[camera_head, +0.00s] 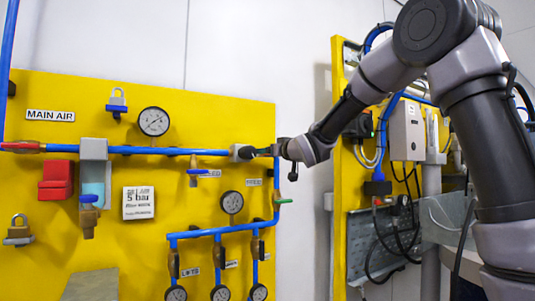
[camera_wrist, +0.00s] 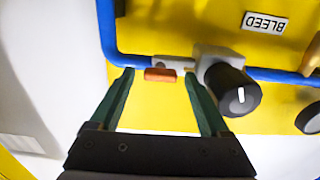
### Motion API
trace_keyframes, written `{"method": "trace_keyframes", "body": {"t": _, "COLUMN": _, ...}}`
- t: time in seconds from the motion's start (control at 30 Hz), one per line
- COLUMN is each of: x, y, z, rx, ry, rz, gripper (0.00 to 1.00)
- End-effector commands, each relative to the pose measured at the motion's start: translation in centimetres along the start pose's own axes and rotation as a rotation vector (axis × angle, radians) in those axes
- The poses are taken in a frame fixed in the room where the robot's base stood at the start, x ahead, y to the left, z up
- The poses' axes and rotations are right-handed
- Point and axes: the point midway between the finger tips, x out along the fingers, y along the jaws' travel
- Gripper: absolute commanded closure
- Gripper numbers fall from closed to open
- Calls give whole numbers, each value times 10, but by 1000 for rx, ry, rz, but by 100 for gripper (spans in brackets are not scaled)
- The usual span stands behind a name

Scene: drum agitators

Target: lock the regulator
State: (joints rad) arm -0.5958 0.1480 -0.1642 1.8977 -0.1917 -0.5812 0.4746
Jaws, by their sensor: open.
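The regulator is a grey body (camera_wrist: 215,55) with a black knob (camera_wrist: 232,90) bearing a white mark, on the blue pipe in the wrist view. My gripper (camera_wrist: 158,78) is open, with one finger on each side of the tab; the right fingertip is close to the regulator body. Contact with the tab cannot be told. In the head view my gripper (camera_head: 262,152) reaches the pipe from the right.
A second yellow panel (camera_head: 340,230) with cables stands right. White wall lies between.

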Motion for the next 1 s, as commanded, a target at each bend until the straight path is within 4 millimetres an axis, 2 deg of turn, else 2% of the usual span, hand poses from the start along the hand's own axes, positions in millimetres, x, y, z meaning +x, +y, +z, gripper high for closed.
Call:
{"method": "trace_keyframes", "body": {"t": 0.2, "x": 0, "y": 0, "z": 0, "rx": 0, "ry": 0, "rz": 0, "gripper": 20}}
{"method": "trace_keyframes", "body": {"t": 0.23, "x": 0, "y": 0, "z": 0, "rx": 0, "ry": 0, "rz": 0, "gripper": 24}}
{"method": "trace_keyframes", "body": {"t": 0.43, "x": 0, "y": 0, "z": 0, "rx": 0, "ry": 0, "rz": 0, "gripper": 100}}
{"method": "trace_keyframes", "body": {"t": 0.77, "x": 0, "y": 1, "z": 0, "rx": 38, "ry": 0, "rz": 1, "gripper": 100}}
{"method": "trace_keyframes", "body": {"t": 1.0, "x": 0, "y": 2, "z": 0, "rx": 176, "ry": 0, "rz": 2, "gripper": 100}}
